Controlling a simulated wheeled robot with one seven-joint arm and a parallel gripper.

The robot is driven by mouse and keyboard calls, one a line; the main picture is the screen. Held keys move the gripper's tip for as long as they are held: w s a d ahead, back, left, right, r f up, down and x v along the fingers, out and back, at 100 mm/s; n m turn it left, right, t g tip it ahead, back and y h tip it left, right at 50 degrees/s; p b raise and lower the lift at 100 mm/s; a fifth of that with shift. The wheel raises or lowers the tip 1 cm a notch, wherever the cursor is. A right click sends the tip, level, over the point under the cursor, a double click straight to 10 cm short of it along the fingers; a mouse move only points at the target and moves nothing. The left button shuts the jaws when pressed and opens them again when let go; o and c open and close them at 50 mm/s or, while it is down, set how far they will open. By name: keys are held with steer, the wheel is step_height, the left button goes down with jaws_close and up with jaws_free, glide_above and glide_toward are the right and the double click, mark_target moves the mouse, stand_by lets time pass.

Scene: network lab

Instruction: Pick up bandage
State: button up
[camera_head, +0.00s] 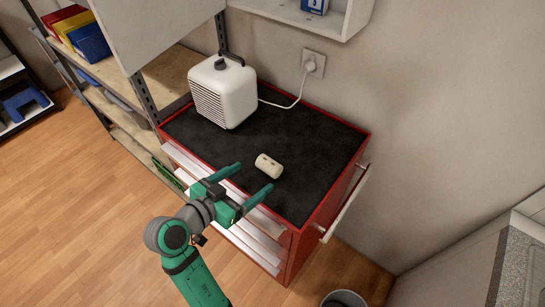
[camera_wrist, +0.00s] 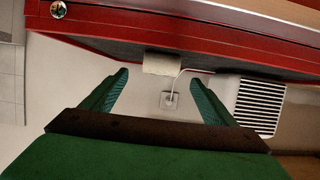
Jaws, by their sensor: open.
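The bandage (camera_head: 268,166) is a small cream roll lying on its side on the black top of the red tool cabinet (camera_head: 311,150). In the wrist view the bandage (camera_wrist: 162,64) shows at the cabinet's edge, a little beyond and between my fingertips. My gripper (camera_head: 248,180) is open and empty, its two green fingers spread over the front edge of the cabinet top, pointing toward the bandage. My gripper also shows in the wrist view (camera_wrist: 160,84), with nothing between its fingers. It appears apart from the bandage.
A white heater-like appliance (camera_head: 223,91) stands at the cabinet's back left. Its cord runs to a wall socket (camera_head: 313,64), behind the bandage. A white wall shelf (camera_head: 300,14) hangs above. Shelving with colored bins (camera_head: 90,43) stands left. The cabinet top right of the bandage is clear.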

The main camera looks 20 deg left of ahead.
mark_target(265, 168)
steer(key=x, duration=0.3)
steer(key=shift+w+d+f, duration=0.15)
steer(key=shift+w, duration=0.15)
steer(key=shift+w+f, duration=0.2)
steer(key=shift+w, duration=0.1)
steer(key=shift+x, duration=2.85)
steer(key=c, duration=1.1)
